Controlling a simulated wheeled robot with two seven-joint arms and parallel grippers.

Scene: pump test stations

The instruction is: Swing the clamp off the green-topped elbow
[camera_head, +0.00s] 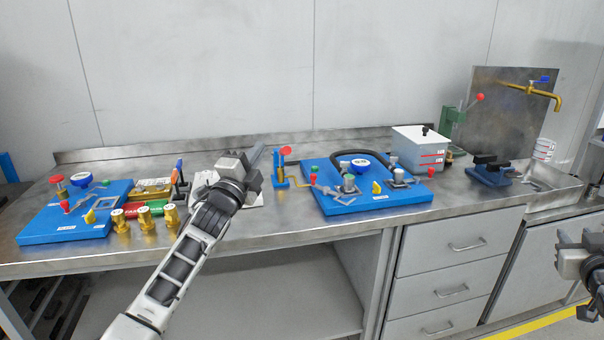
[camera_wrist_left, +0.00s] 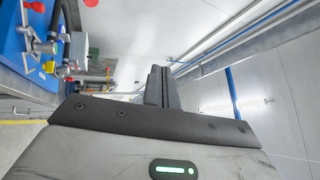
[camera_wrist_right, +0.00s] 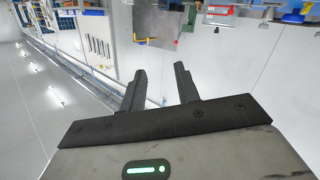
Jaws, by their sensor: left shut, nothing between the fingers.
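On the blue board (camera_head: 377,204) in the middle of the bench, a grey elbow (camera_head: 349,184) shows a green top. A grey clamp arm (camera_head: 327,191) with a red knob (camera_head: 313,178) lies beside it; I cannot tell whether it touches the elbow. My left gripper (camera_head: 258,153) is shut and empty, left of this board and above the bench. Its shut fingers show in the left wrist view (camera_wrist_left: 158,72), with a blue board at the left edge. My right gripper (camera_head: 561,252) is open and empty at the far right; its spread fingers show in the right wrist view (camera_wrist_right: 160,72).
A second blue board (camera_head: 66,231) stands at the left with brass fittings (camera_head: 146,219) beside it. A blue stand with a red-topped lever (camera_head: 281,165) is between my left gripper and the middle board. A white box (camera_head: 417,148) stands behind it, a sink (camera_head: 560,187) at right.

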